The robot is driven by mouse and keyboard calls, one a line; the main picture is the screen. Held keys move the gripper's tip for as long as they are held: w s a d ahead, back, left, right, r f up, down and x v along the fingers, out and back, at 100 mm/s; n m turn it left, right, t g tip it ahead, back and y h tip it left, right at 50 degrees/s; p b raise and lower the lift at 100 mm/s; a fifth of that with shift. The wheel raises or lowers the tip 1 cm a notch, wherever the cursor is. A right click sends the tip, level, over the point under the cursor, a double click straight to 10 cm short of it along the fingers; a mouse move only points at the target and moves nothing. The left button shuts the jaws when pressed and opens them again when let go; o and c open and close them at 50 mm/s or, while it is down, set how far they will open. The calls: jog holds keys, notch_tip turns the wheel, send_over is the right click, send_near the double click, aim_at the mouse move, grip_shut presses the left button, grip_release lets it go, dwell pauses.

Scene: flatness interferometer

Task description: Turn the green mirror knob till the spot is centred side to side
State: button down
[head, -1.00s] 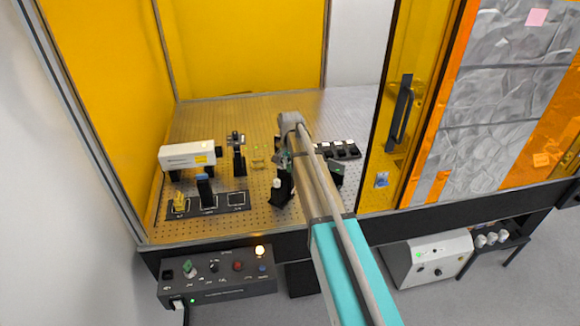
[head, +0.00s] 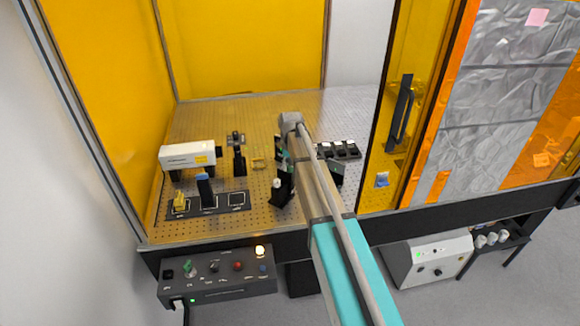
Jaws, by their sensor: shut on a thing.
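My arm reaches over the optical table, and its wrist hangs above the mirror mounts at the middle. My gripper (head: 281,153) is largely hidden by the arm, with only a dark part showing at its left edge. It is shut on the green mirror knob (head: 287,163), of which a small bit of green shows there. A black mount with a pale round top (head: 277,184) stands just below and in front. The spot cannot be made out in this view.
A white box-shaped unit (head: 188,154) stands at the left of the table. In front is a black tray (head: 222,208) holding a yellow piece (head: 179,200) and a blue-topped piece (head: 203,178). Black mounts (head: 239,160) stand behind. An orange door (head: 412,100) bounds the right. A control box (head: 220,275) hangs below.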

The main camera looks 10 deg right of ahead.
dwell(0.3)
jog(key=shift+c, duration=1.8)
grip_release()
jog(key=shift+m, duration=0.5)
jog(key=m, duration=0.7)
notch_tip(320, 180, up, 14)
jog(key=p, duration=1.4)
jog(key=s+f+n+b, duration=0.8)
jog(key=s+f+b, duration=1.9)
jog(key=f+b, duration=0.3)
jog(key=shift+f, duration=0.15)
